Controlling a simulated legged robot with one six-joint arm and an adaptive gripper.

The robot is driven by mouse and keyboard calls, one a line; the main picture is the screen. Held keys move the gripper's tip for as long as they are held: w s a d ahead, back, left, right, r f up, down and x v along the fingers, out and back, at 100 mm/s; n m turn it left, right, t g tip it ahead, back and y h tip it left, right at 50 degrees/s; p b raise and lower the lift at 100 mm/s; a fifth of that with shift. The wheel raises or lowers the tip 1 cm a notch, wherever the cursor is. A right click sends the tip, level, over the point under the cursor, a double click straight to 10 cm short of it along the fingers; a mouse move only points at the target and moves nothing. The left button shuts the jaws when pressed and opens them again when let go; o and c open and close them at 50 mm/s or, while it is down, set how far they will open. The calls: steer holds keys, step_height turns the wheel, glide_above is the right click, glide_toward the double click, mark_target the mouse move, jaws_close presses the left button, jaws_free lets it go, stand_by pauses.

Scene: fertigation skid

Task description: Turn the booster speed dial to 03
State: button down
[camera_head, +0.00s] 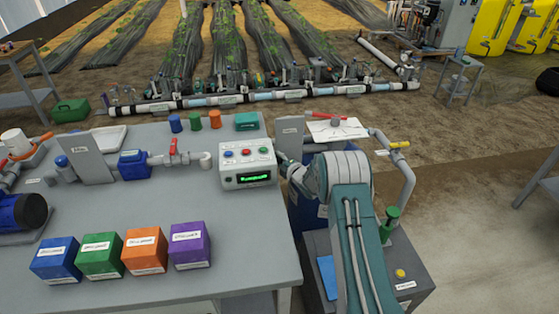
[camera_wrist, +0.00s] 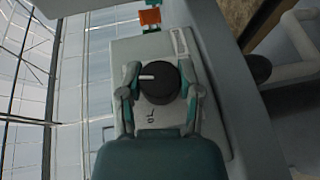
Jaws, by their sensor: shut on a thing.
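In the wrist view a round black dial (camera_wrist: 160,84) with a white pointer mark sits on the face of a pale grey box. The white mark lies toward the left of the dial in this view. My gripper (camera_wrist: 160,88) has one finger on each side of the dial and is shut on it. A small dark marking is printed on the face below the dial; I cannot read it. In the head view the control box (camera_head: 247,165) stands at the table's right edge, with coloured buttons and a green lit display too small to read. My arm reaches its right side, where the dial is hidden.
Blue, green, orange and purple boxes (camera_head: 190,246) stand along the table's (camera_head: 120,215) front. A pipe with a red valve handle (camera_head: 173,147) lies left of the control box. A pipe with a yellow handle (camera_head: 400,145) rises right of my arm.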

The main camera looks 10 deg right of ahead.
steer(key=shift+f+m+g+h, duration=0.15)
steer(key=shift+m+g+h, duration=0.2)
steer(key=shift+g, duration=0.95)
steer(key=shift+f+m+g+h, duration=0.1)
steer(key=shift+m+g+h, duration=0.25)
steer(key=shift+g, duration=0.95)
steer(key=shift+m+g, duration=0.4)
steer(key=shift+g, duration=0.9)
steer(key=shift+a+g, duration=0.1)
steer(key=shift+g, duration=0.8)
steer(key=shift+c, duration=1.3)
jaws_free()
steer(key=shift+r, duration=0.15)
steer(key=shift+s+d+r, duration=0.15)
steer(key=shift+d+r, duration=0.05)
steer(key=shift+r, duration=0.2)
steer(key=v, duration=1.1)
